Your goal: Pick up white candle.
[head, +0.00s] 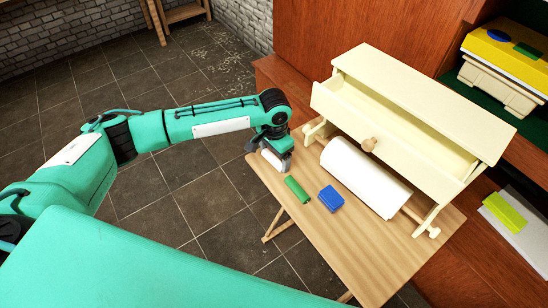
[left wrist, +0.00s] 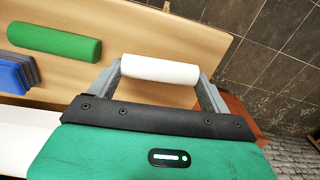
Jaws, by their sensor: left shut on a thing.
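The white candle (head: 271,159) is a small white cylinder at the far left corner of the wooden table (head: 375,255). My left gripper (head: 278,155) is over that corner and shut on the candle. In the left wrist view the candle (left wrist: 160,69) lies across between the two grey fingers of the gripper (left wrist: 160,78), with a finger at each end. I cannot tell whether the candle still touches the table. My right gripper is not in view.
A green cylinder (head: 297,189) and a blue block (head: 331,198) lie near the candle. A large white roll (head: 362,180) lies under a cream cabinet (head: 420,105) whose drawer is open. A red-brown wall unit (head: 340,25) stands behind. Open tiled floor (head: 150,220) is at left.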

